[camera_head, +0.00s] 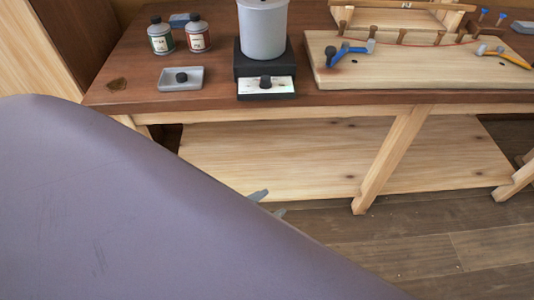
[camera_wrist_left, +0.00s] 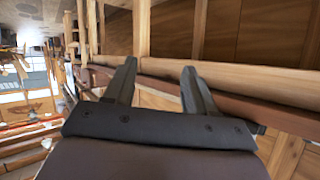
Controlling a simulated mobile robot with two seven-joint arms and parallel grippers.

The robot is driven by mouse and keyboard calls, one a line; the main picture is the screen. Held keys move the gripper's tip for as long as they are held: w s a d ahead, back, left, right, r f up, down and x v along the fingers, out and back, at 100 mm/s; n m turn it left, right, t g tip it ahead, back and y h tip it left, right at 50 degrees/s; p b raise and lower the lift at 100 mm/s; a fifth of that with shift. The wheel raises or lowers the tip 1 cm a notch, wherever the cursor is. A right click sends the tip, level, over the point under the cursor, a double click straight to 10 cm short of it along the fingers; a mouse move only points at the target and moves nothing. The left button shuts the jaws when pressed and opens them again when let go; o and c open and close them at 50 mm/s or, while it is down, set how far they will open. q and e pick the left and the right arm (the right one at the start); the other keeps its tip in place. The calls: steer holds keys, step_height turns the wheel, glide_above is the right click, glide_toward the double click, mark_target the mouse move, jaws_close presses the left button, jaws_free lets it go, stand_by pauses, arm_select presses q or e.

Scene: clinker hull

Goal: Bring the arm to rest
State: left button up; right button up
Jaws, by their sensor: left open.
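My left arm fills the lower left of the head view as a large purple-grey shape. Only the fingertips of my left gripper (camera_head: 268,203) show past its edge, in front of the bench's lower shelf. In the left wrist view my left gripper (camera_wrist_left: 160,85) has its two dark fingers spread apart, with nothing between them but a view of wooden beams and panels behind. My right gripper is in neither view.
A wooden workbench (camera_head: 215,92) stands ahead. On it are two bottles (camera_head: 180,36), a grey dish (camera_head: 181,78), a grey pot (camera_head: 263,30) on a black stand, and a pale board (camera_head: 420,70) with tools. A lower shelf (camera_head: 300,160) and slanted leg (camera_head: 392,158) are below. Floor is clear at right.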

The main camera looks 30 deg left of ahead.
arm_select(q)
steer(key=shift+s+f, duration=0.1)
steer(key=shift+s, duration=0.05)
steer(key=s+f, duration=0.1)
steer(key=s+f+n+g, duration=0.1)
steer(key=s, duration=0.1)
steer(key=s+f+g, duration=0.1)
steer(key=s, duration=0.1)
steer(key=shift+a+n+y+p, duration=0.2)
steer(key=shift+n+y+p, duration=0.1)
steer(key=shift+n+p, duration=0.1)
